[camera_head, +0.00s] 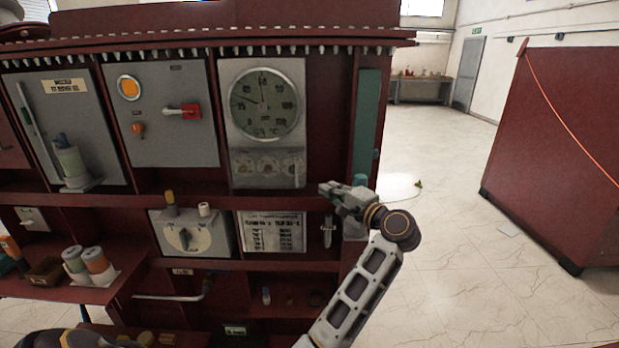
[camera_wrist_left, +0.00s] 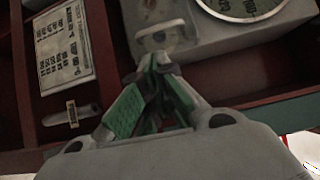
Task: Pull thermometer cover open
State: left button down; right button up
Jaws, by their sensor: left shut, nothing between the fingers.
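The thermometer (camera_head: 265,160) is a grey rectangular unit with a large round dial and several small dials below it. It sits on the front of the dark red cabinet, and its cover looks closed. My left gripper (camera_head: 328,190) is just below and to the right of the thermometer's lower right corner. In the left wrist view, the green-padded fingers of my left gripper (camera_wrist_left: 155,62) meet at the tips, with nothing held. The tips are close to the lower edge of the thermometer (camera_wrist_left: 205,42); I cannot tell whether they touch it. My right gripper is not seen.
A label sheet (camera_head: 272,233) is below the thermometer, beside a grey switch box (camera_head: 188,236). A grey panel with a red switch (camera_head: 190,111) is to the left. A shelf ledge runs under the thermometer. Open floor (camera_head: 445,200) lies to the right, before another red cabinet (camera_head: 560,150).

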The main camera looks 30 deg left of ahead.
pick_arm(q)
jog(key=shift+a, duration=0.1)
jog(key=p+x, duration=0.1)
jog(key=x, duration=0.8)
jog(key=shift+a+p, duration=0.3)
jog(key=shift+p, duration=0.1)
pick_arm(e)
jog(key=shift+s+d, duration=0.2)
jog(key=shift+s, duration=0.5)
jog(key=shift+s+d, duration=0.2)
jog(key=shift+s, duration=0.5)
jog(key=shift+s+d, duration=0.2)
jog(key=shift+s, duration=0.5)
